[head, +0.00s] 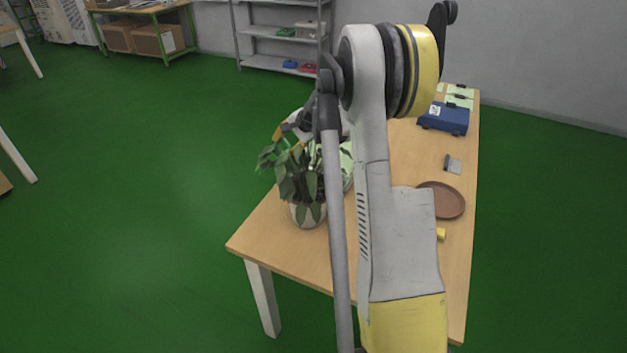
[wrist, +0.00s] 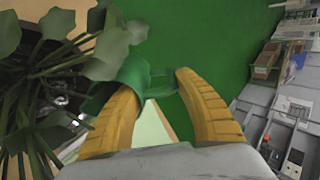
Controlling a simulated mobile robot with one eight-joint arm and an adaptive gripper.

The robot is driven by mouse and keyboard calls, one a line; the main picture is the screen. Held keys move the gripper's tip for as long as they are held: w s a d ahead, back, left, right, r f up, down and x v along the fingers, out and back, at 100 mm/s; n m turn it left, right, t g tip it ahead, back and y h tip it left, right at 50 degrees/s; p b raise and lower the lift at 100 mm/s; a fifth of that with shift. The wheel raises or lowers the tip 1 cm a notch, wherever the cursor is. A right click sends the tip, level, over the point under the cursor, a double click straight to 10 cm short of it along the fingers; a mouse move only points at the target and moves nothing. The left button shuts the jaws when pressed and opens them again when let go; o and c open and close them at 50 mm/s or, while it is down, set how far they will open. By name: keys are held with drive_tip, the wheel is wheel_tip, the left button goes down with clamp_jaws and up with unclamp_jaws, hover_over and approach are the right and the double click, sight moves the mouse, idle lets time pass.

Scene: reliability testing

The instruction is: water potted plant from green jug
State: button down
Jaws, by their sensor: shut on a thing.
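The potted plant (head: 296,175) has broad green leaves and a pale pot (head: 308,216), and stands near the left edge of the table. Its leaves (wrist: 60,55) fill the left of the wrist view. My gripper (wrist: 158,82) is shut on the green jug (wrist: 132,76), which shows as a dark green curved piece between the yellow fingers, beside the leaves. In the head view my gripper (head: 284,132) is partly hidden behind my arm, just above the plant. The jug's spout, contents and tilt cannot be made out.
The wooden table (head: 290,252) holds a brown saucer (head: 443,199), a small yellow item (head: 440,233), a grey scraper-like item (head: 453,164) and a blue case (head: 445,118) on the right. A pale green thing (head: 346,165) lies behind my arm. Open green floor is at left.

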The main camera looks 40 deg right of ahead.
drive_tip(key=shift+w+f+g, duration=0.4)
drive_tip(key=shift+f+g, duration=0.1)
drive_tip(key=shift+f, duration=0.15)
idle(1.4)
drive_tip(key=shift+w+a+f, duration=0.1)
drive_tip(key=shift+w+f, duration=0.2)
drive_tip(key=shift+f, duration=0.2)
drive_tip(key=w+f+g+h, duration=0.1)
drive_tip(key=w+f+g, duration=0.5)
drive_tip(key=g, duration=0.1)
drive_tip(key=shift+a+p, duration=0.35)
drive_tip(key=shift+p, duration=0.05)
drive_tip(key=shift+w+f, duration=0.1)
idle(2.0)
